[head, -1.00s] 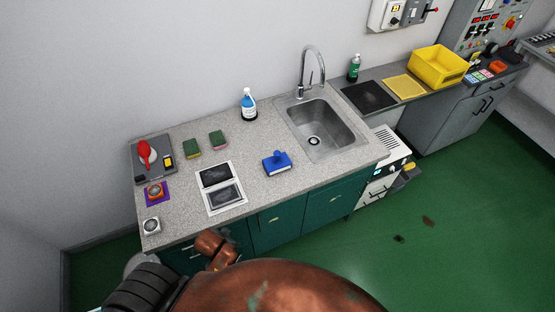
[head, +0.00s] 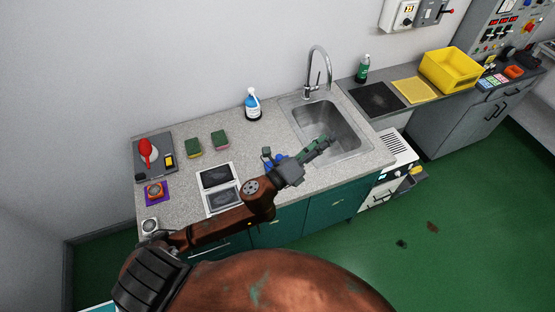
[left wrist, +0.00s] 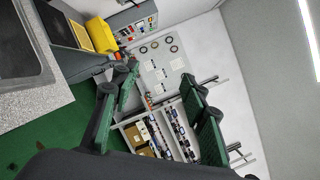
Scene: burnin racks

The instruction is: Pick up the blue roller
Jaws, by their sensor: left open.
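The blue roller (head: 280,157) lies on the speckled grey countertop, left of the sink, in the head view. My right gripper is not in view.
The sink (head: 345,153) with its tall tap is just right of my gripper. A yellow bin (head: 450,70) is far right.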

